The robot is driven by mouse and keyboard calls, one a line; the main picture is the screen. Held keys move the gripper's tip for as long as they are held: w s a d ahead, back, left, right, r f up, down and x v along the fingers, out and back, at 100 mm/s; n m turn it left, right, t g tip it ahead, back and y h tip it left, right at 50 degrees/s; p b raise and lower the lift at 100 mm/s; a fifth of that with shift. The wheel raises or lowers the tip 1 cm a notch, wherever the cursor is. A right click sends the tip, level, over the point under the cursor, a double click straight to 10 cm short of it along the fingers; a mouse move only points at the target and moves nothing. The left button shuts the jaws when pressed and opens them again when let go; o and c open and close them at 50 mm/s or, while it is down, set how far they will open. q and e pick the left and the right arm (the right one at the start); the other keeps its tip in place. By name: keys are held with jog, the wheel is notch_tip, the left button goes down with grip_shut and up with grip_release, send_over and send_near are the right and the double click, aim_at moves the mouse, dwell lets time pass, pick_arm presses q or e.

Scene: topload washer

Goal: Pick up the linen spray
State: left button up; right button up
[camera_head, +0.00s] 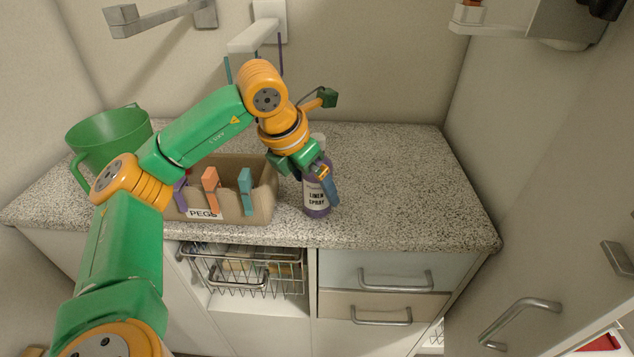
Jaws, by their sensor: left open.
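The linen spray (315,199) is a purple bottle with a pale label reading "LINEN SPRAY". It stands upright on the speckled countertop, just right of the peg box. My left gripper (325,186) is open at the bottle, with a finger in front of its upper right side. The gripper hides part of the bottle's upper body, and I cannot tell whether they touch. A pale cap shows behind the gripper. My right gripper is not in view.
A cardboard box (262,207) marked "PEGS" holds several coloured pegs close left of the bottle. A green bucket (113,133) stands at the back left. The speckled countertop (410,195) is clear to the right. Drawers and a wire basket (285,277) are below.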

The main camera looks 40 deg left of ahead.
pick_arm(q)
jog(key=shift+x, duration=1.1)
jog(key=shift+r, duration=0.15)
grip_shut()
